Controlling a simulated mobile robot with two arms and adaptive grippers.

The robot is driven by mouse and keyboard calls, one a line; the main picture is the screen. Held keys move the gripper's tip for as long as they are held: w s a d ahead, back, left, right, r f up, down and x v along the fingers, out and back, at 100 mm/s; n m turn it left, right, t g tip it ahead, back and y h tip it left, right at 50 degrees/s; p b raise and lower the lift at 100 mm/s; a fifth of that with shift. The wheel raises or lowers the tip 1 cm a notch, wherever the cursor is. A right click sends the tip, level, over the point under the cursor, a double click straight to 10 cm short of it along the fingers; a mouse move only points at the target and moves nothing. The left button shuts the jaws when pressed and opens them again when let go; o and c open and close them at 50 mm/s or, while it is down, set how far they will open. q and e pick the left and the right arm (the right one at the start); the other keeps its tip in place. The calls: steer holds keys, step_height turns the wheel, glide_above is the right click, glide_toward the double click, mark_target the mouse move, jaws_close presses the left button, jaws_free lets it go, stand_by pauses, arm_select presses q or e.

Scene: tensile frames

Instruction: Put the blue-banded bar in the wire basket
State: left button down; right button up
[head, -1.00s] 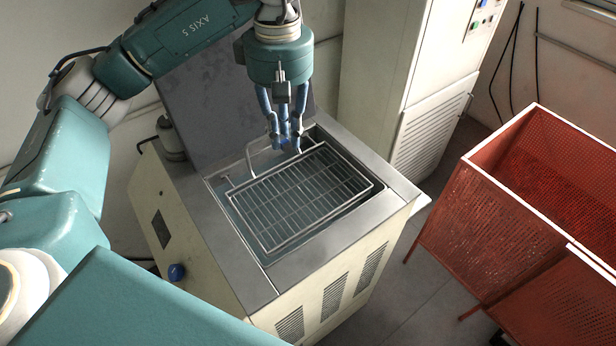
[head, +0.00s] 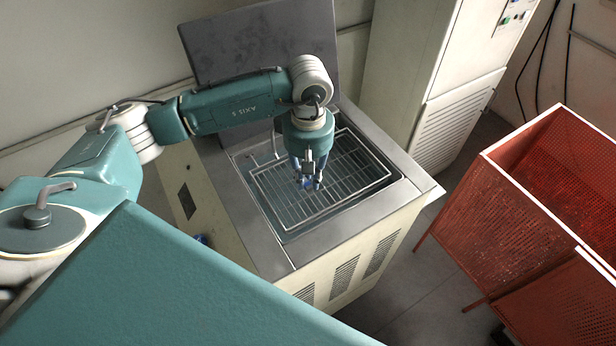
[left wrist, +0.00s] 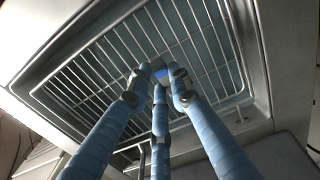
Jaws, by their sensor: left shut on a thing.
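The wire basket (head: 336,207) sits in the open well of a cream and grey tank. In the head view my left gripper (head: 308,184) points down over the basket's middle. Its blue fingers are shut on the blue-banded bar. In the left wrist view the bar (left wrist: 162,75) shows only as a small pale and blue piece between the fingertips; the fingers hide the rest. The basket's wires (left wrist: 212,45) spread beyond the fingertips there. I cannot tell whether the bar touches the basket. My right gripper is in no view.
The tank's dark lid (head: 255,45) stands raised behind the well. The tank's metal rim (head: 405,195) surrounds the basket. A cream cabinet (head: 400,70) stands behind it, and a red perforated bin (head: 540,190) stands at the right. Grey floor shows between tank and bin.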

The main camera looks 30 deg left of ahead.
arm_select(q)
steer(key=shift+w+f, duration=0.1)
steer(key=shift+f, duration=0.7)
steer(key=shift+f, duration=0.15)
steer(key=c, duration=1.6)
jaws_free()
